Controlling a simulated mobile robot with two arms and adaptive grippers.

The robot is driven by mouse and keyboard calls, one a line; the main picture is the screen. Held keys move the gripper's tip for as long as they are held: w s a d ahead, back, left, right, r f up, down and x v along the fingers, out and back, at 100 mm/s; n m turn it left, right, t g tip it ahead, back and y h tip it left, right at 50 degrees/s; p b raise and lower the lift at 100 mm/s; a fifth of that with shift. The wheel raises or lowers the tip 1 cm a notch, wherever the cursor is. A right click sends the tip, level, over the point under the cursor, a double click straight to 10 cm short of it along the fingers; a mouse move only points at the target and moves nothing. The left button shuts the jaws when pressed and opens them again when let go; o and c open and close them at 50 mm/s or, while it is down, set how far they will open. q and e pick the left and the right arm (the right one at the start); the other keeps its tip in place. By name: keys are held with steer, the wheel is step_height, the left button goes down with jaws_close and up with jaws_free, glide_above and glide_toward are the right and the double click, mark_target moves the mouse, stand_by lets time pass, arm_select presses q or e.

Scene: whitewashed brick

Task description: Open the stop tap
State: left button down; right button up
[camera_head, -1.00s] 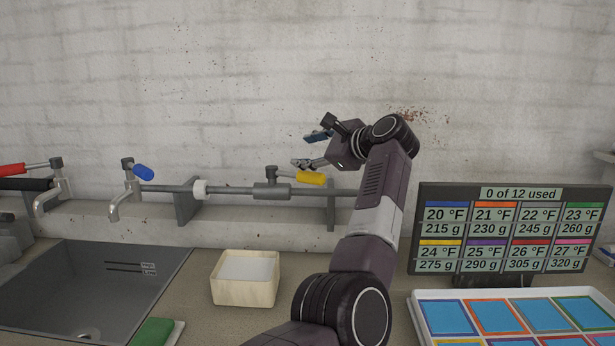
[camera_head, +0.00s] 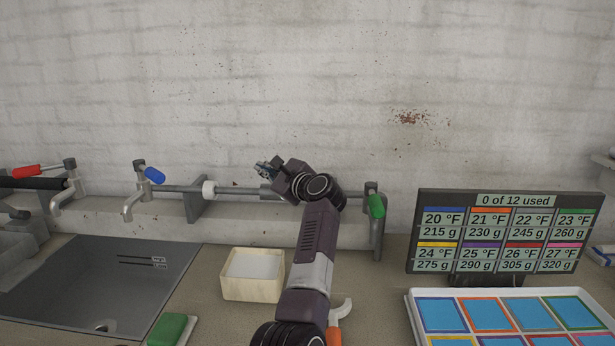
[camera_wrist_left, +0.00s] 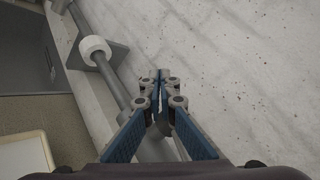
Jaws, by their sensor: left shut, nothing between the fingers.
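A grey pipe (camera_head: 237,190) runs level along the wall. The valve with the yellow lever, seen on it a second ago, is now hidden behind my left arm, so I cannot tell how its lever stands. My left gripper (camera_head: 263,168) is at the pipe near that place, pointing left, shut and empty. In the left wrist view the fingertips (camera_wrist_left: 161,76) are together, with the pipe (camera_wrist_left: 112,80) passing beside and under them. I cannot tell whether they touch anything. My right gripper is not in view.
Blue-lever (camera_head: 154,175) and red-lever (camera_head: 26,171) taps stand left by the sink (camera_head: 70,285). A green lever (camera_head: 376,206) hangs at the pipe's right end. A pale box (camera_head: 252,289), green sponge (camera_head: 168,330), sign (camera_head: 503,236) and card tray (camera_head: 412,312) are on the counter.

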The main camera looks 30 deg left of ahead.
arm_select(q)
steer(key=s+a+f+m+t+p, duration=0.2)
steer(key=s+f+m+t+p, duration=0.1)
steer(key=s+m+t, duration=0.4)
steer(key=s+d+f+m+t+h+p, duration=0.1)
steer(key=s+d+f+m+t+h, duration=0.2)
steer(key=d+m+h, duration=0.5)
steer(key=s+d+f+m+t+h+p, duration=0.1)
steer(key=s+d+m+t+h, duration=0.2)
steer(key=d+m+t+h, duration=0.5)
steer(key=w+r+n+g+y+p, duration=0.2)
steer(key=w+r+g, duration=0.1)
steer(key=w, duration=1)
steer(key=shift+r+y, duration=0.3)
steer(key=shift+r, duration=0.1)
